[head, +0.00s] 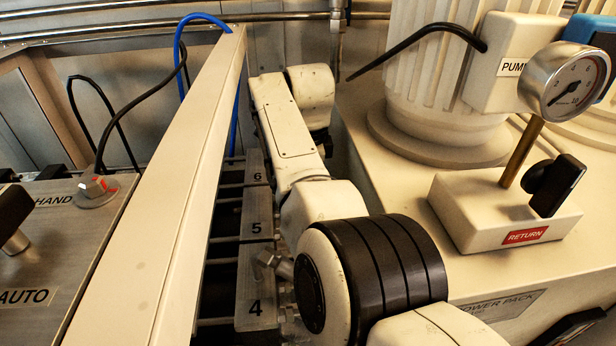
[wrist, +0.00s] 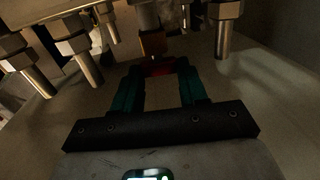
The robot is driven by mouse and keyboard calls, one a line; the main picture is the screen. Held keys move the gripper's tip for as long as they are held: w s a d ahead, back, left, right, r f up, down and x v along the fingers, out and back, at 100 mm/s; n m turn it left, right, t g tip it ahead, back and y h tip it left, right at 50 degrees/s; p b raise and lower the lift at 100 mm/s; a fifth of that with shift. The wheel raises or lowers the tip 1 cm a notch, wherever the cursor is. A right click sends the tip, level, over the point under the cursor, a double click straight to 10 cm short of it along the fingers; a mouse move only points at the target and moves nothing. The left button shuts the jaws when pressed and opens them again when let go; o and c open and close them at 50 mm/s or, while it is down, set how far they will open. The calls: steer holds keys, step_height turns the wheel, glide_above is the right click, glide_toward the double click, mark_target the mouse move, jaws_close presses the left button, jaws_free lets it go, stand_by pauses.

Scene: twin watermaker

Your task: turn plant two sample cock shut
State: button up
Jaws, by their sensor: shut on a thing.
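In the wrist view, my gripper (wrist: 160,70) has two dark green fingers reaching up toward a row of fittings. It is shut on a small dark red handle (wrist: 159,69), which shows dimly between the fingertips. A brass-coloured cock body (wrist: 153,43) sits just above the handle, under a grey fitting. I take this as the sample cock; no label shows which plant it belongs to. The light is poor, and the handle's exact angle cannot be told. In the head view my arm reaches down and away, and the gripper and cock are hidden.
Metal pipe stubs with hex nuts (wrist: 78,62) hang on the left, and another stub (wrist: 222,38) on the right. In the head view, a cream panel edge (head: 165,190) and a numbered strip (head: 254,250) lie left of my arm; the power pack (head: 400,195) lies close right.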

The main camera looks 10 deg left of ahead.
steer(key=shift+a, duration=0.1)
steer(key=o, duration=1.1)
steer(key=shift+c, duration=0.2)
step_height(320, 180, up, 11)
steer(key=s+b, duration=0.1)
steer(key=b, duration=0.1)
steer(key=shift+d, duration=0.2)
steer(key=shift+f, duration=0.1)
